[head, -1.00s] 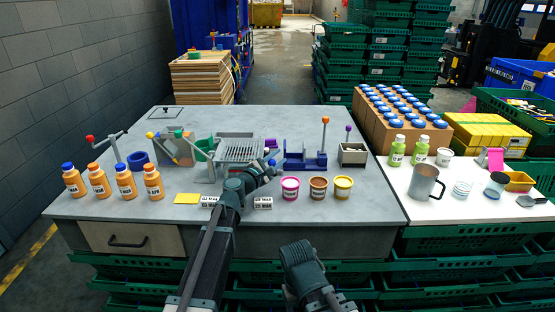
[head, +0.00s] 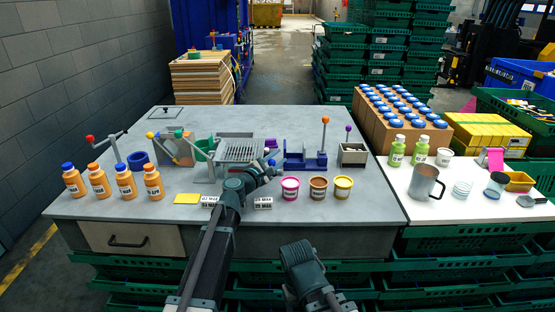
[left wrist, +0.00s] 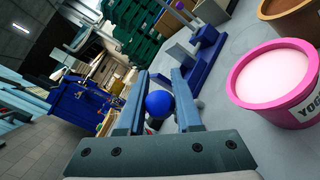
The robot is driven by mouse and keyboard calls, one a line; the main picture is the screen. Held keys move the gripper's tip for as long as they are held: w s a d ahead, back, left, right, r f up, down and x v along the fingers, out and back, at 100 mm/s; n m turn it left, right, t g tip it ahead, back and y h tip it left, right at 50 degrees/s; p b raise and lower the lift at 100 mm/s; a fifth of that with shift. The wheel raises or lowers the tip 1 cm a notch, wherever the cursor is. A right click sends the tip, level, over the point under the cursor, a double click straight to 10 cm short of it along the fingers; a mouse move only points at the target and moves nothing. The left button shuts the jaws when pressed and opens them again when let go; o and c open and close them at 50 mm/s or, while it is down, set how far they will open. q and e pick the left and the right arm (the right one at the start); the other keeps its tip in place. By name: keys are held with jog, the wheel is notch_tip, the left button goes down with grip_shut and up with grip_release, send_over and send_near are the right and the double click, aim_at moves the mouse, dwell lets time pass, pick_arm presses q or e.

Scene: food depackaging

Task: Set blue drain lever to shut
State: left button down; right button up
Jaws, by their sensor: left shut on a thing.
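The blue drain lever's round knob (head: 272,162) is at the right front of the metal grate station (head: 241,151) on the grey table. My left gripper (head: 275,170) reaches it from the front left. In the left wrist view the blue knob (left wrist: 158,104) sits between the two fingers of my left gripper (left wrist: 162,90), which is shut on it. The lever's shaft is mostly hidden behind the fingers, so its exact angle cannot be told. A dark part of my right arm shows at the bottom of the head view; its fingers are not visible.
A pink-rimmed yogurt cup (head: 290,188) stands close to the right of my left gripper, with brown (head: 318,188) and yellow (head: 342,187) cups beyond. A blue press with an orange-knobbed lever (head: 306,158) stands behind right. Orange bottles (head: 125,182) stand at left.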

pick_arm(q)
jog(key=w+n+g+p, duration=0.1)
jog(key=p, duration=0.2)
jog(key=w+r+g+y+p, duration=0.1)
jog(key=w+p, duration=0.1)
jog(key=p, duration=0.2)
jog(key=w+r+n+g+p, duration=0.1)
jog(key=w+g+p, duration=0.1)
jog(key=p, duration=0.2)
jog(key=shift+r+n+y, duration=0.15)
jog(key=shift+n+y, duration=0.15)
jog(key=shift+y, duration=0.1)
dwell(0.3)
jog(key=c, duration=0.6)
grip_release()
jog(key=shift+w, duration=0.15)
